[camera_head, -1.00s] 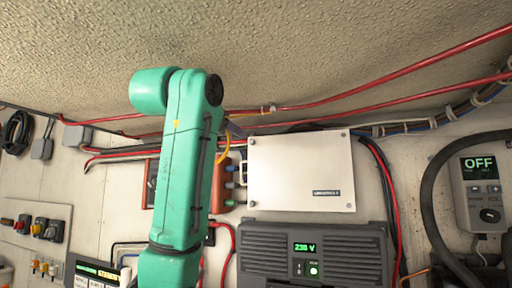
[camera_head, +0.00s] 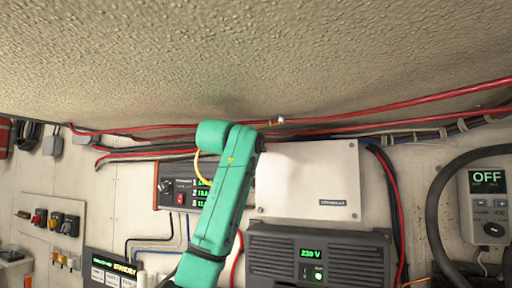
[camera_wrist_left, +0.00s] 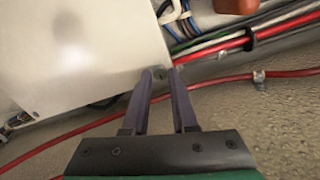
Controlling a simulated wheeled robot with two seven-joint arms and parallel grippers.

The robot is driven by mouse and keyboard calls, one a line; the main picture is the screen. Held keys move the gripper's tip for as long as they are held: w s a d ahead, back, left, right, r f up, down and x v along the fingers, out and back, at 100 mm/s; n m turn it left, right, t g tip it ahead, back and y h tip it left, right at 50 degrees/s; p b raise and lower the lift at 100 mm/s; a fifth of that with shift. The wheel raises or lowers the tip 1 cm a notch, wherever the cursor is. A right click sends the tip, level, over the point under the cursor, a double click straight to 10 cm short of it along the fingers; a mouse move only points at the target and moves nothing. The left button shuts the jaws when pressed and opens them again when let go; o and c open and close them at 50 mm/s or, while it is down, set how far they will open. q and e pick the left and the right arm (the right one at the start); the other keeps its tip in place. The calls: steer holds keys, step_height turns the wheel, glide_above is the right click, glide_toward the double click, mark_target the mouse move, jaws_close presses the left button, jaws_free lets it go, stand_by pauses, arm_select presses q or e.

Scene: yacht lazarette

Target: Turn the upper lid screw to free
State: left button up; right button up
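The white box lid (camera_head: 308,182) is on the wall, right of my left arm in the head view. Small screws show at its upper right (camera_head: 351,145), lower right (camera_head: 353,215) and lower left (camera_head: 260,210) corners. My green left arm covers the upper left corner and hides its gripper there. In the left wrist view, my left gripper (camera_wrist_left: 160,76) points at a corner of the lid (camera_wrist_left: 75,55). Its two dark fingers are apart, with a small screw (camera_wrist_left: 160,73) showing between the tips. I cannot tell whether either finger touches it. My right gripper is not in view.
Red cables (camera_head: 400,114) run along the wall above the box. A dark 230 V unit (camera_head: 285,255) sits below it, and a meter panel (camera_head: 180,187) to its left. A thick black hose (camera_head: 432,205) and an OFF controller (camera_head: 487,205) are at the right.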

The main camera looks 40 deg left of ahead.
arm_select(q)
jaws_close()
steer(key=shift+n, duration=0.5)
steer(key=n, duration=1.6)
steer(key=shift+r+n, duration=0.1)
steer(key=shift+n, duration=0.3)
steer(key=o, duration=0.6)
jaws_free()
steer(key=shift+o, duration=0.2)
steer(key=shift+w+a, duration=0.1)
steer(key=shift+w, duration=0.05)
